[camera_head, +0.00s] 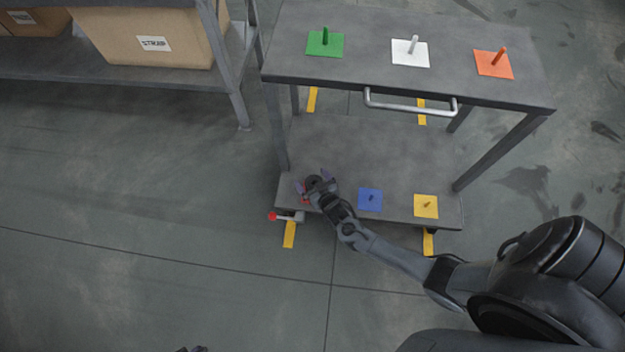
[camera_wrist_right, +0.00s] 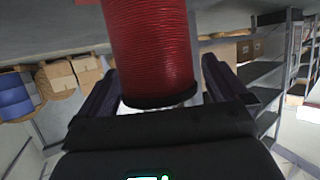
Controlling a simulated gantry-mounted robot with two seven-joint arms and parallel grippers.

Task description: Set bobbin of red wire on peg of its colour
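The red bobbin (camera_wrist_right: 152,45), wound with red wire and with a dark end flange, fills the middle of the right wrist view. My right gripper (camera_head: 313,182) is over the left end of the cart's lower shelf. Its fingers (camera_wrist_right: 160,85) stand apart on either side of the bobbin's flanged end, with a narrow gap showing at the right finger. In the head view only small red patches show at the gripper; the hand hides most of the bobbin and the spot beneath it, so its peg cannot be seen. A dark tip at the bottom edge may be my left gripper (camera_head: 192,349).
The cart's top shelf (camera_head: 360,75) carries green (camera_head: 325,44), white (camera_head: 410,53) and orange (camera_head: 493,63) pads with pegs. Blue (camera_head: 370,199) and yellow (camera_head: 426,206) pads with pegs lie on the lower shelf (camera_head: 400,150). A handle (camera_head: 410,108) crosses the cart's front.

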